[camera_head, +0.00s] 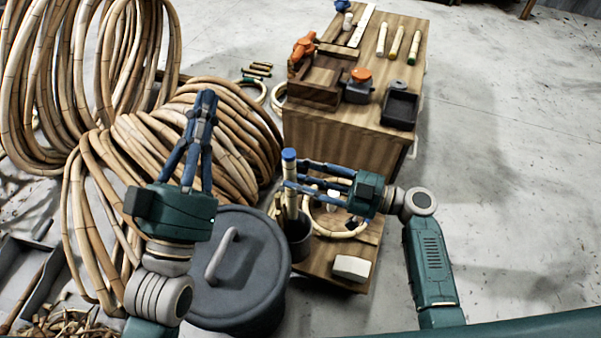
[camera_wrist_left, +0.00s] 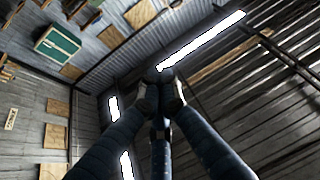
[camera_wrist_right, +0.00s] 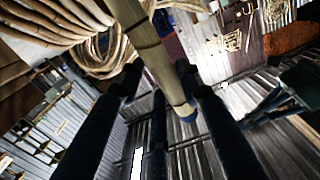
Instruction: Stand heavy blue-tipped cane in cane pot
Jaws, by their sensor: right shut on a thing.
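The blue-tipped cane (camera_head: 291,195) stands nearly upright, its blue tip up. Its lower end runs into the mouth of the dark cane pot (camera_head: 299,240), and its bottom is hidden. My right gripper (camera_head: 291,178) comes in from the right and is shut on the cane a little below the tip. In the right wrist view the cane (camera_wrist_right: 157,60) passes between my fingers, with its blue end beyond them. My left gripper (camera_head: 207,97) points up, away from the pot, over the rattan coils. Its fingers meet at the tips, shut and empty; they also show in the left wrist view (camera_wrist_left: 163,85).
A grey lidded bin (camera_head: 245,290) stands left of the pot. Rattan coils (camera_head: 190,140) fill the left. A wooden cabinet (camera_head: 340,128) carries canes, a black tray (camera_head: 400,108) and tools. A low wooden shelf (camera_head: 325,272) holds a white block (camera_head: 352,268). Floor at right is clear.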

